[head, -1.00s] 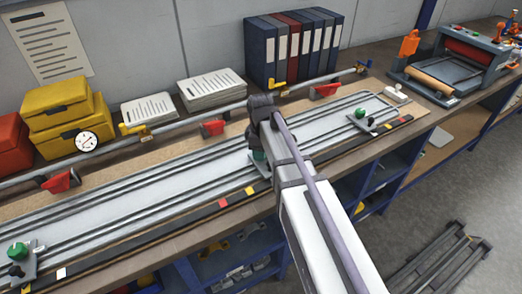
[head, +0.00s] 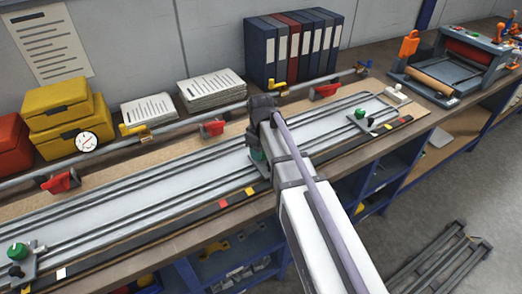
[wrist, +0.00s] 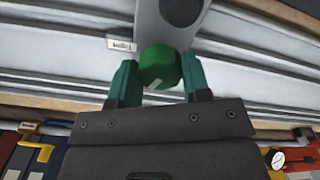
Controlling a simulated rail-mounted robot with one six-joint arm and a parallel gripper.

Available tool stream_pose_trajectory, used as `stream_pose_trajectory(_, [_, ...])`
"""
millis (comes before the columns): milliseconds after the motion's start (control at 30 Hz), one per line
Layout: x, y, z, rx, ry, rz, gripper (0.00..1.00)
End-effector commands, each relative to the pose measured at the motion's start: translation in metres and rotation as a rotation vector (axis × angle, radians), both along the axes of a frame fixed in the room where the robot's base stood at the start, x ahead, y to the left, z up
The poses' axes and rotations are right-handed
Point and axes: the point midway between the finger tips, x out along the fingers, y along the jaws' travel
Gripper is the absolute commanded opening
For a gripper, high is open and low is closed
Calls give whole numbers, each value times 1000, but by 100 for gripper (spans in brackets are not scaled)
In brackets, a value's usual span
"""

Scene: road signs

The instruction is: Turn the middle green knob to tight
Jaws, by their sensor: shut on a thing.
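The middle green knob (wrist: 158,68) sits between the two teal fingers of my gripper (wrist: 158,78) in the wrist view. The fingers are shut on its sides. A white mark shows on the knob's face, slanted. The knob belongs to a grey clamp plate (wrist: 190,18) with a dark round knob (wrist: 181,10) on it. In the head view a bit of the green knob (head: 257,154) shows, mostly hidden by my wrist. Two other green knobs stand apart, one at the far left (head: 18,250) and one at the right (head: 360,113).
The long grey railed bed (head: 130,205) runs along the bench. Behind it a rail carries red clamps (head: 213,129) and yellow clamps (head: 279,89). Yellow boxes (head: 60,105), paper stacks (head: 212,92) and binders (head: 290,48) stand at the back. Coloured squares (head: 249,191) line the front edge.

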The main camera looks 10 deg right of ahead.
Motion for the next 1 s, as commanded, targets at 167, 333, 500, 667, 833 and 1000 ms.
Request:
stream_pose_trajectory(167, [0,0,0,0,0,-166,20])
stream_pose_trajectory(333, [0,0,0,0,0,-328,20])
stream_pose_trajectory(500, [0,0,0,0,0,-489,20])
stream_pose_trajectory(667, [0,0,0,0,0,-641,20])
stream_pose_trajectory(833, [0,0,0,0,1,-800,20])
stream_pose_trajectory(1000, [0,0,0,0,1,-946,20])
